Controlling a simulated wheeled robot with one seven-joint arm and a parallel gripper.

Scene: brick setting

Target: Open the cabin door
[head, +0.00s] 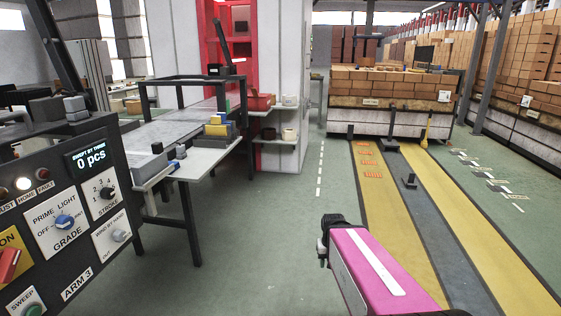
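A tall white-panelled structure (280,80) with a red frame (213,45) stands behind the work table, left of the middle. It may be the cabin, but I cannot make out a door or a handle on it. My pink arm link with a white stripe reaches in from the bottom right and ends in a black joint near the lower middle. No gripper fingers show. My arm is well apart from the white structure, with open floor between them.
A control panel (70,215) with knobs and a lit display fills the left. A grey work table (150,135) with small blocks stands behind it. A brick stack (390,85) stands at the back; yellow floor strips (460,215) run towards me. Green floor (265,230) is clear in the middle.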

